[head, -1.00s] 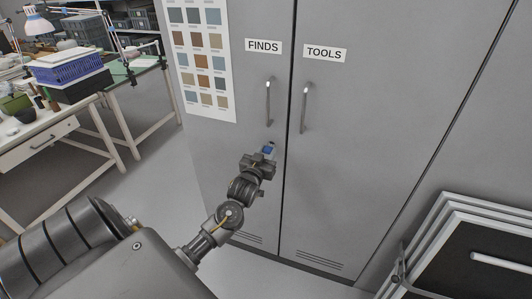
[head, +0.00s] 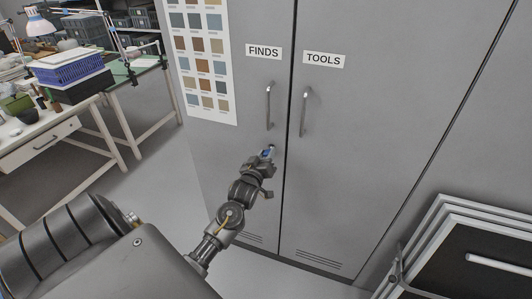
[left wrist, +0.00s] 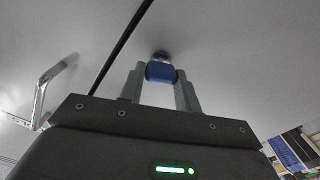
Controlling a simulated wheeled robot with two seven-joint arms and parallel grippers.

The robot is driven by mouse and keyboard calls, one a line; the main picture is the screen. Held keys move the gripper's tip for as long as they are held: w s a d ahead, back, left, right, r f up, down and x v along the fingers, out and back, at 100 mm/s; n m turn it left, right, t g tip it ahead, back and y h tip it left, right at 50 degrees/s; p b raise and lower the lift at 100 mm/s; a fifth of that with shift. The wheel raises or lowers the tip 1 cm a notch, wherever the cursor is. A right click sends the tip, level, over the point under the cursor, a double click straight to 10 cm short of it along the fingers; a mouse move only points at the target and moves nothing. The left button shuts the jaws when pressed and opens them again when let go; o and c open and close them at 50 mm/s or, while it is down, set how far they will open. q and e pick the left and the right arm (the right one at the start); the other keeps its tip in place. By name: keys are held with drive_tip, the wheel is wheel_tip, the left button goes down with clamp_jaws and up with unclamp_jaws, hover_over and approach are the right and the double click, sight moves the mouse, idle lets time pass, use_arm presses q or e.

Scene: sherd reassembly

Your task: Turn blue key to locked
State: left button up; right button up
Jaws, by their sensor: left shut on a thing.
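The blue key (head: 267,152) sits in its lock on the left cabinet door, the one labelled FINDS (head: 263,52), below that door's handle (head: 268,105). My left gripper (head: 266,156) is at the key, with its fingers closed on the key's blue head. In the left wrist view the blue key head (left wrist: 160,72) shows between the two fingers of my left gripper (left wrist: 160,88), with the metal lock behind it against the grey door. My right gripper is not in view.
The TOOLS door (head: 340,150) with its own handle (head: 305,112) is to the right. A colour chart (head: 204,60) hangs at the cabinet's left. Framed boards (head: 460,240) lean at the lower right. Work tables (head: 60,130) stand at the left.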

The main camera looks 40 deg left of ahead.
use_arm(q)
drive_tip(key=n+p, duration=0.2)
drive_tip(key=n, duration=0.4)
drive_tip(key=shift+a+r+n+p, duration=0.1)
drive_tip(key=shift+n+p, duration=0.2)
drive_tip(key=n+p, duration=0.1)
drive_tip(key=n, duration=0.3)
drive_tip(key=shift+p, duration=0.3)
drive_tip(key=shift+f+n+p, duration=0.2)
drive_tip(key=shift+n+p, duration=0.2)
drive_tip(key=shift+n, duration=0.6)
drive_tip(key=o, duration=1)
